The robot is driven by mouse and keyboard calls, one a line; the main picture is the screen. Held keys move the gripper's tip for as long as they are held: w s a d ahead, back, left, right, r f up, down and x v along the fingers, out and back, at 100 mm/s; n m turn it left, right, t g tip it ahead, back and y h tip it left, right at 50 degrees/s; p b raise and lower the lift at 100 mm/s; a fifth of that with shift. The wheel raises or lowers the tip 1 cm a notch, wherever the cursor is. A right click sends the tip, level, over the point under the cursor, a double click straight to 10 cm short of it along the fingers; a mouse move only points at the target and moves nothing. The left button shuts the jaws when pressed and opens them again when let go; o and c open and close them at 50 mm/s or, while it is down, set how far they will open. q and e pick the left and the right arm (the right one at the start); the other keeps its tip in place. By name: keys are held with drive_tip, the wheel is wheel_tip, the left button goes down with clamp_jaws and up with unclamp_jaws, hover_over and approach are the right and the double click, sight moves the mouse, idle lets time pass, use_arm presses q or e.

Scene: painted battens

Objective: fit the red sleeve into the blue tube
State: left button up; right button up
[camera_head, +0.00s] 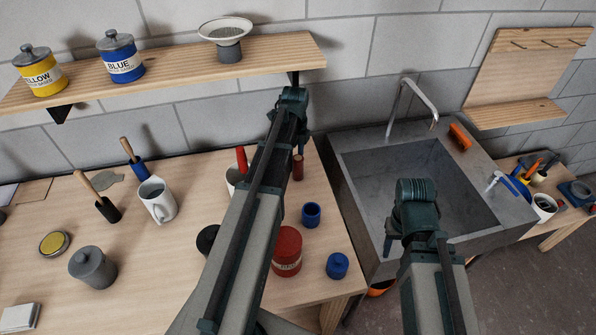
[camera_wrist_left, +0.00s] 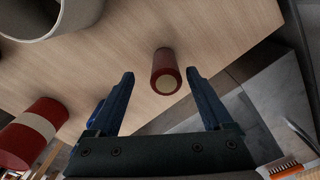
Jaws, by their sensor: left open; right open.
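The red sleeve (camera_head: 297,168) is a small dark red cylinder standing upright near the back right of the workbench. In the left wrist view the red sleeve (camera_wrist_left: 164,62) shows a pale round end and appears between my finger tips, apart from both. My left gripper (camera_head: 299,148) is open and empty, pointing down just above it. The blue tube (camera_head: 311,214) stands upright on the bench with its open end up, nearer the front than the sleeve. My right gripper (camera_head: 417,195) is over the sink and empty as far as visible; its fingers are mostly hidden.
A white mug (camera_head: 158,201) and grey pot (camera_head: 93,267) are on the left. The sink (camera_head: 355,215) adjoins the bench on the right. A shelf (camera_head: 180,75) hangs above.

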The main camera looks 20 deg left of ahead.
sight(298, 166)
use_arm(q)
drive_tip(key=shift+w+d+f+b, duration=0.1)
drive_tip(key=shift+w+f+b, duration=0.05)
drive_tip(key=shift+f+b, duration=0.55)
drive_tip(key=shift+w+d+f+b, duration=0.1)
drive_tip(key=shift+d+f+b, duration=0.05)
drive_tip(key=shift+f+b, duration=0.55)
drive_tip(key=shift+w+d+f+b, duration=0.1)
drive_tip(key=shift+w+f+b, duration=0.05)
drive_tip(key=shift+f+b, duration=1.05)
drive_tip(key=shift+f, duration=0.05)
drive_tip(key=shift+r, duration=0.15)
clamp_jaws()
